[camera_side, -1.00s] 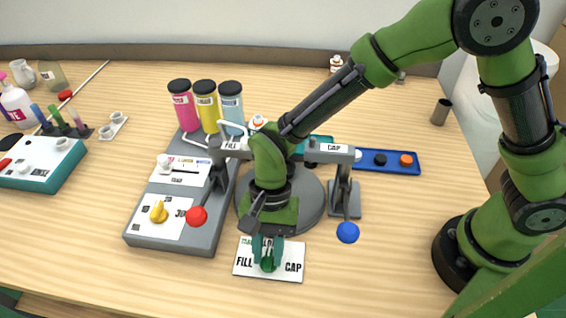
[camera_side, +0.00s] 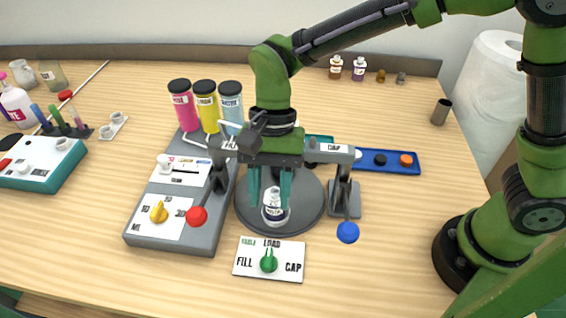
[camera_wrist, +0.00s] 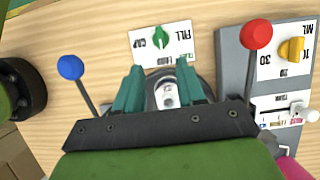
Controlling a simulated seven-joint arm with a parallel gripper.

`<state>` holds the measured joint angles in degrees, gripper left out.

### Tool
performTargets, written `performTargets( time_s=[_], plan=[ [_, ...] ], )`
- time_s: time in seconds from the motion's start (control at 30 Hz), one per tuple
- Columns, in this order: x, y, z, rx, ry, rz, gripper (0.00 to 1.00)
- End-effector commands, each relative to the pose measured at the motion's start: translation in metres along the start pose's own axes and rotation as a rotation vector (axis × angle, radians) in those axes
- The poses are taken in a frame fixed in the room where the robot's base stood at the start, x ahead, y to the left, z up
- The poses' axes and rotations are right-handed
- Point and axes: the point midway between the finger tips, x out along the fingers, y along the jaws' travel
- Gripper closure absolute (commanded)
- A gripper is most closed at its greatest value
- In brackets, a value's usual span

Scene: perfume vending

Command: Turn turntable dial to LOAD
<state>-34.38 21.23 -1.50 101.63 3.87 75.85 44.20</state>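The green dial (camera_side: 268,262) sits on a white card (camera_side: 243,268) marked FILL, LOAD and CAP, and its narrow end points up toward LOAD. The dial also shows in the wrist view (camera_wrist: 160,36). My gripper (camera_side: 270,203) is clear of the dial, behind it and higher, over the grey turntable (camera_side: 311,205). Its teal fingers are apart. A small white-labelled bottle (camera_side: 275,212) stands on the turntable, and shows between the fingers in the wrist view (camera_wrist: 166,98). I cannot tell whether the fingers reach down around the bottle; neither looks closed on it.
A red-knobbed lever (camera_side: 196,216) and a blue-knobbed lever (camera_side: 347,232) flank the turntable. A grey dosing panel (camera_side: 140,236) with a yellow knob stands left, with coloured canisters (camera_side: 206,105) behind. A blue tray (camera_side: 345,160) lies right. The table front right of the dial card is clear.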

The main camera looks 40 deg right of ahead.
Motion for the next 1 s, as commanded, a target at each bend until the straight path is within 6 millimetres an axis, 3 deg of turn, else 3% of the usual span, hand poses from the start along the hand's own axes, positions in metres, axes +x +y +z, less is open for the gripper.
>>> performTargets(
  time_s=[0.1,0.3,0.7,0.83,0.9,1.0],
  plan=[
    [-0.023,0.000,-0.001,0.002,0.002,-0.003,0.61],
    [-0.043,0.000,0.000,0.000,0.001,-0.002,0.61],
    [-0.046,0.000,0.000,-0.004,0.000,0.000,0.61],
    [-0.042,-0.001,-0.005,-0.087,0.021,-0.010,0.61],
    [-0.037,0.007,-0.011,-0.177,0.047,-0.015,0.61],
    [-0.050,0.026,-0.023,-0.302,0.108,-0.068,0.61]
  ],
)
